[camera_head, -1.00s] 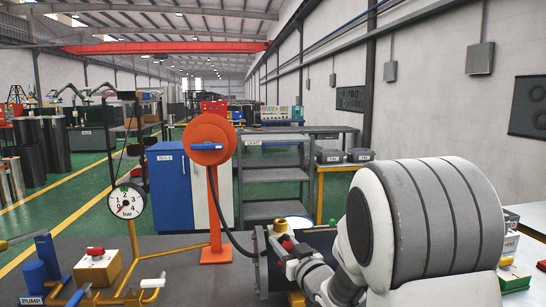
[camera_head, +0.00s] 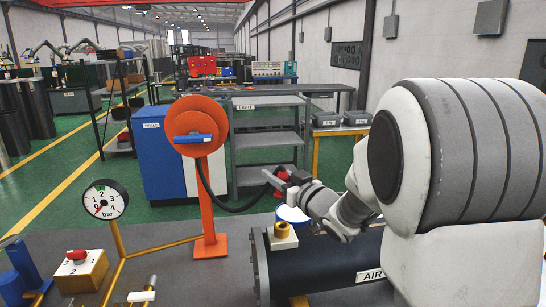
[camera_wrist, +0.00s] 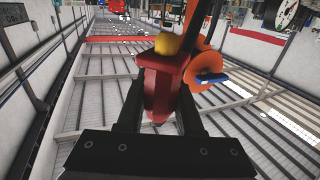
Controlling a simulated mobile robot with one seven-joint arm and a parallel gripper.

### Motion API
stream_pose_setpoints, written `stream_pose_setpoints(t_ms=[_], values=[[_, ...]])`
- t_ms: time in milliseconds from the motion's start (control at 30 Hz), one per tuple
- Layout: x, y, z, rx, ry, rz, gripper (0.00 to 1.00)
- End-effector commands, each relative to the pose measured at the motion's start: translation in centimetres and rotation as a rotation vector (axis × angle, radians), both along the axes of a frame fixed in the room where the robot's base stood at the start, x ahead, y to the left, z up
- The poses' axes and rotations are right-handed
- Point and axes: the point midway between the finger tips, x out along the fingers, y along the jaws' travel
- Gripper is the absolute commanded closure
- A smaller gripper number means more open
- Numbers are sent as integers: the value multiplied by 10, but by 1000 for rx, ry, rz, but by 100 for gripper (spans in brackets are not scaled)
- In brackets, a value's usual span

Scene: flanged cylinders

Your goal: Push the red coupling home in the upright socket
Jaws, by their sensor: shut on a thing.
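My gripper (camera_head: 286,180) is shut on the red coupling (camera_head: 281,171) and holds it in the air. The wrist view shows the red coupling (camera_wrist: 163,88) between both fingers, with a yellow end (camera_wrist: 166,44) and the dark hose beside it. The upright socket (camera_head: 282,230) appears as a brass ring on a pale block on top of the dark flanged cylinder (camera_head: 325,263), labelled AIR. The coupling is apart from the socket and above it in the picture. The hose (camera_head: 222,203) runs from the coupling to the orange reel (camera_head: 199,127).
The orange reel stand (camera_head: 205,210) rises left of the cylinder. A pressure gauge (camera_head: 104,199) and a yellow block with a red knob (camera_head: 79,270) stand further left. A white and blue round thing (camera_head: 294,214) sits close behind the socket. My arm covers the right side.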

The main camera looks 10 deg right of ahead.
Motion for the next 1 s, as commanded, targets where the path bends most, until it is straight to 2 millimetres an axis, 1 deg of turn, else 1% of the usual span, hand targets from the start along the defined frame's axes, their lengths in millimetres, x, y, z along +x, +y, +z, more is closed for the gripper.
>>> stream_pose_setpoints(t_ms=[33, 167, 733, 1000], values=[[0, -1, 5, -1, -1, 1, 100], [-1, -1, 8, -1, -2, 5, 100], [-1, -1, 7, -1, -2, 5, 100], [-1, -1, -16, -1, 1, 5, 100]])
